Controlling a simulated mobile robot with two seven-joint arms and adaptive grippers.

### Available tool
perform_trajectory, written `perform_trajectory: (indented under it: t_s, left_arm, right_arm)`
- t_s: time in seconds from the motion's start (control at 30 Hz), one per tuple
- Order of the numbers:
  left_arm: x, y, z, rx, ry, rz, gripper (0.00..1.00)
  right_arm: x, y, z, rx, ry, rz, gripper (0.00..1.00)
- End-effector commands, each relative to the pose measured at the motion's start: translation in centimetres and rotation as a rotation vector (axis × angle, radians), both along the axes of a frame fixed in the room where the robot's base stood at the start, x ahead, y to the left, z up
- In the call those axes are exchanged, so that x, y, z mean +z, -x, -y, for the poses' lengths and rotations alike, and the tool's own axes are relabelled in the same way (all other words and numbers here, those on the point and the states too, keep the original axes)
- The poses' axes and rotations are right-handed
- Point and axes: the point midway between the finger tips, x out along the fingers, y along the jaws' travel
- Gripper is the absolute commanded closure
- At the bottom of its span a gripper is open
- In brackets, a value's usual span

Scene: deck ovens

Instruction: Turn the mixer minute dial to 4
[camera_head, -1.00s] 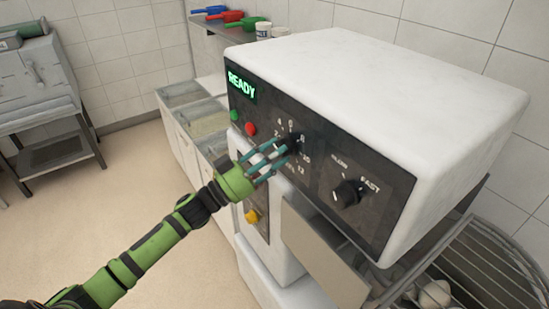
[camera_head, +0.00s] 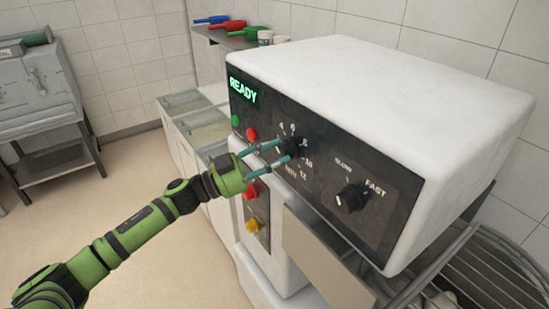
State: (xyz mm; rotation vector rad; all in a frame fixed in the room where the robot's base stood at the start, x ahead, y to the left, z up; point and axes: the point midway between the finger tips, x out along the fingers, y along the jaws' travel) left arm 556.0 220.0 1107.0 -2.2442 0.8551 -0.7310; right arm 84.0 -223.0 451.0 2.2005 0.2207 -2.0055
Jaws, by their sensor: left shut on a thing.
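The mixer's minute dial (camera_head: 295,148) is a small dark knob on the black control panel (camera_head: 322,187), ringed by white numbers. My left gripper (camera_head: 282,150) reaches it from the left, with its two teal fingers shut on the knob, one above and one below. The fingertips partly cover the dial and some numbers, so I cannot read where its pointer stands. My right gripper is not in view.
A slow/fast speed knob (camera_head: 351,197) sits right of the dial. Left on the panel are a green READY display (camera_head: 243,90), a green button (camera_head: 235,121) and a red button (camera_head: 251,134). A wire guard (camera_head: 490,265) is at lower right.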

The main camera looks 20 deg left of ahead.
Motion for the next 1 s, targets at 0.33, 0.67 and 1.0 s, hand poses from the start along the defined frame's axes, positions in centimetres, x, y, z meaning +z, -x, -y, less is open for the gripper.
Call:
perform_trajectory:
  t_s: [0.33,0.67,1.0]
  left_arm:
    - [0.6,-0.2,-0.2,0.006,0.003,0.009,0.91]
    - [0.3,-0.1,-0.1,0.003,0.001,0.004,0.37]
    - [-0.9,2.0,-2.4,0.004,-0.002,-0.003,0.37]
  right_arm:
    - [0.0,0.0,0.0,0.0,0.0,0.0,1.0]
    - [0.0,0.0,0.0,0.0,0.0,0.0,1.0]
    - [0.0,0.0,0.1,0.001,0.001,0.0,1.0]
